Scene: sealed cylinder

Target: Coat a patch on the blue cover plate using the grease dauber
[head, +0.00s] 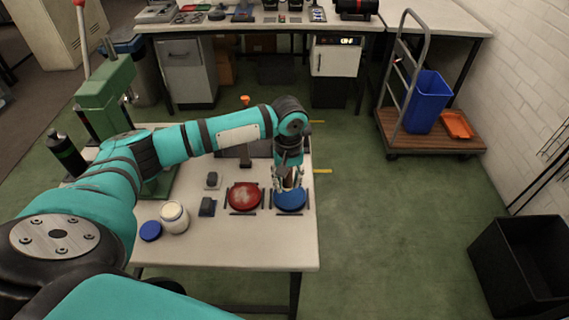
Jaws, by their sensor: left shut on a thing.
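The blue cover plate (291,203) lies at the right side of the near table, between thin dark strips. My left gripper (289,184) points down right over it and hides its far part. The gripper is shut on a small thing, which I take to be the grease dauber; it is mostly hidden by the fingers. I cannot tell whether its tip touches the plate or whether grease lies there. An open white jar (174,217) stands at the left front, with a blue lid (151,231) beside it. My right gripper is not in view.
A red round plate (243,196) with a pale smear lies left of the blue one. Two small dark blocks (207,207) sit nearby. A green press (107,95) and a dark bottle (67,154) stand at the left. The table's front right is clear.

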